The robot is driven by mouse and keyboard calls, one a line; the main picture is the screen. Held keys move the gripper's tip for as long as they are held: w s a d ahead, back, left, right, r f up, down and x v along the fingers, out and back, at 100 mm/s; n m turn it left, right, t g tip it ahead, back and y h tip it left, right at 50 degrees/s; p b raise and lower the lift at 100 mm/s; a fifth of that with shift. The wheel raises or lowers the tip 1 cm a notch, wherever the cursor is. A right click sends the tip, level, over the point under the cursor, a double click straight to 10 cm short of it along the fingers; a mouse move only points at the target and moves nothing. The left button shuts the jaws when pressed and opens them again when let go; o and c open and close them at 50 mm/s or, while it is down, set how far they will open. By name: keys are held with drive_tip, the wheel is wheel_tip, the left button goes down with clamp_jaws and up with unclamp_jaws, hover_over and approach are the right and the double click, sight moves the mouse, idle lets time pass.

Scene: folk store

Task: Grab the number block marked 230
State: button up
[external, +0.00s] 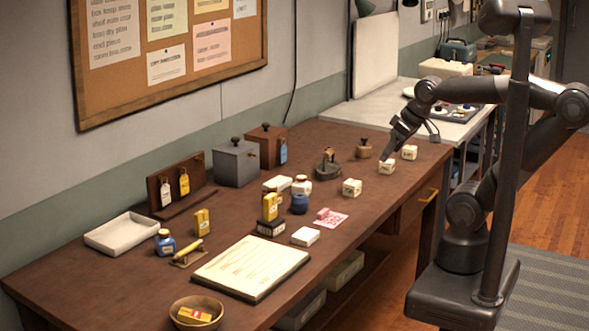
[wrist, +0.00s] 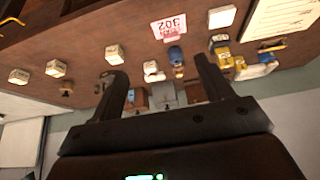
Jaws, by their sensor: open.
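Three small cream blocks stand in a loose row on the brown desk: a near one (external: 352,188), a middle one (external: 386,167) and a far one (external: 409,153). Each bears dark marks too small to read, so I cannot tell which is 230. In the wrist view they show left of my fingers: near (wrist: 115,53), middle (wrist: 56,68), far (wrist: 18,76). My gripper (wrist: 160,70) is open with nothing between its fingers. In the external view my gripper (external: 386,157) appears close above the middle block; its exact gap is unclear.
A pink card (external: 329,220) with large digits lies left of the blocks. A dark round stand (external: 327,171) and a wooden stamp (external: 363,149) stand behind them. A blue jar (external: 299,204) and yellow boxes are further left. Desk around the blocks is mostly clear.

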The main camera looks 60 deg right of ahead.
drive_tip(key=shift+c, duration=0.3)
drive_tip(key=w+d+m+g+h, duration=0.1)
drive_tip(key=w+d+m, duration=0.4)
drive_tip(key=w+d, duration=0.55)
drive_tip(key=w+d+m+g+h, duration=0.1)
drive_tip(key=w+d+m, duration=0.55)
drive_tip(key=d, duration=0.75)
drive_tip(key=m+g+h, duration=0.3)
drive_tip(key=m, duration=0.3)
approach(409, 147)
drive_tip(key=shift+y, duration=0.3)
drive_tip(key=x, duration=0.6)
drive_tip(key=shift+w+a, duration=0.15)
drive_tip(key=shift+w, duration=0.1)
drive_tip(key=x, duration=0.3)
drive_tip(key=s+x, duration=0.1)
drive_tip(key=x, duration=0.1)
drive_tip(key=shift+d, duration=0.3)
drive_tip(key=c, duration=1.1)
